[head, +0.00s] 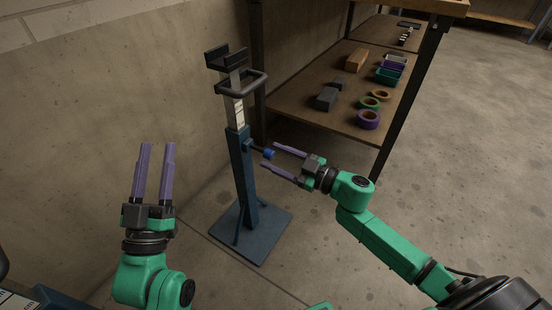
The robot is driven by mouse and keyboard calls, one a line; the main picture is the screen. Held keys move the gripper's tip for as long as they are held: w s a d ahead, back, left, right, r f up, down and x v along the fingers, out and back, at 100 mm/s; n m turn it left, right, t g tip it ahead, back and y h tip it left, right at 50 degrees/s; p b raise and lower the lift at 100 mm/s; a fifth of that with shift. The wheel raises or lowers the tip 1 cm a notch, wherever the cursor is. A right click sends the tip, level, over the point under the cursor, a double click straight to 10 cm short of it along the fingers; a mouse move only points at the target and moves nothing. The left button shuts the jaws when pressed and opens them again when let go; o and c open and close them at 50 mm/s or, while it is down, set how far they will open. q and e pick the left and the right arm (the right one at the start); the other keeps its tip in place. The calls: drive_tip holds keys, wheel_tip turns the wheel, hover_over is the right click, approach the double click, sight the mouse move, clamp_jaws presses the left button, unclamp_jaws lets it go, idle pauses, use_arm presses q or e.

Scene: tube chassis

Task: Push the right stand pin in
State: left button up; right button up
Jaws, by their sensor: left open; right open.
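One blue stand (248,178) stands upright on a square base plate (267,236), with a lighter inner post and a black U-shaped cradle (226,58) on top. A pin with a blue knob (268,153) sticks out of the right side of its post. My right gripper (269,156) is open, with its purple fingers pointing left, one above and one below the knob in the picture. Whether the fingers touch the knob is not clear. My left gripper (159,144) is open and empty, pointing up, left of the stand.
A wooden shelf (290,108) behind the stand holds tape rolls (368,119), bins (387,75) and blocks (326,99). A concrete wall (110,90) rises at the left. The floor right of the shelf is clear.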

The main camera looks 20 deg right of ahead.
clamp_jaws()
idle(1.5)
